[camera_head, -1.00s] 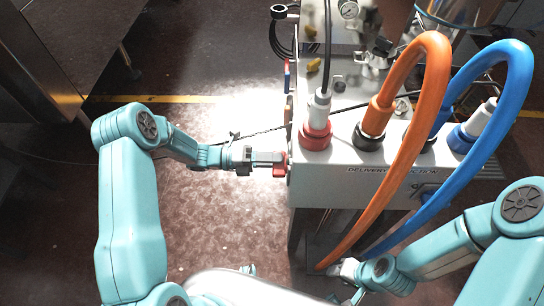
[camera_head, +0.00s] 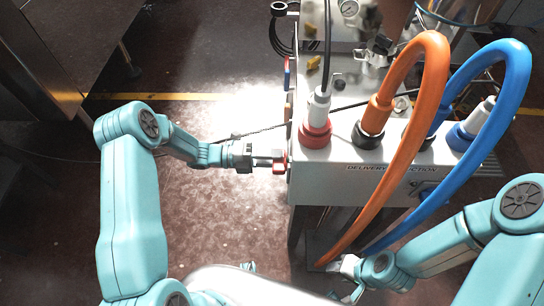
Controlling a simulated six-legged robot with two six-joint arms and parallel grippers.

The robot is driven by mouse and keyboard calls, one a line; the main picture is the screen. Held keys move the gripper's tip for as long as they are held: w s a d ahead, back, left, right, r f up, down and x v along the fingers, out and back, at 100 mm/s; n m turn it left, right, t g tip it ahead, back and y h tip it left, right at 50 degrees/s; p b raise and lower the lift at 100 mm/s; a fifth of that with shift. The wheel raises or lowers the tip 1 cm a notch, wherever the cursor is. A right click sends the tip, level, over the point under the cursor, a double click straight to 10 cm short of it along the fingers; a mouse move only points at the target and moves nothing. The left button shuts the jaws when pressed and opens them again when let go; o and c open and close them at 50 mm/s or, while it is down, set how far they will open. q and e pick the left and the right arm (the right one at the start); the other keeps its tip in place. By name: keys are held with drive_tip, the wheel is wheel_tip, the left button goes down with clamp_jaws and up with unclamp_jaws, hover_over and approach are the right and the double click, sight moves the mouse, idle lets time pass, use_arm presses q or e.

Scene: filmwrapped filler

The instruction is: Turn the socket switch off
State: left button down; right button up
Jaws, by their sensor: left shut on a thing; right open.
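The red socket switch (camera_head: 280,167) sticks out from the left side of the white machine box (camera_head: 325,190). My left gripper (camera_head: 272,162) is shut on this red switch, with its fingers reaching in from the left. The fingers partly cover the switch. My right gripper (camera_head: 340,268) is low in the view, below the box and close to the lower end of the orange hose. It is open, and nothing shows between its fingers.
A thick orange hose (camera_head: 440,90) and a blue hose (camera_head: 518,85) arch over the box. A red-and-white plug (camera_head: 317,120) with a black cable stands on its top. A metal cabinet (camera_head: 40,60) stands at upper left.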

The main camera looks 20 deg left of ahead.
use_arm(q)
drive_tip(key=c, duration=0.9)
unclamp_jaws()
drive_tip(key=b+v, duration=0.2)
drive_tip(key=v, duration=1.4)
drive_tip(key=shift+s+a, duration=0.1)
drive_tip(key=shift+a, duration=0.1)
drive_tip(key=shift+d, duration=0.1)
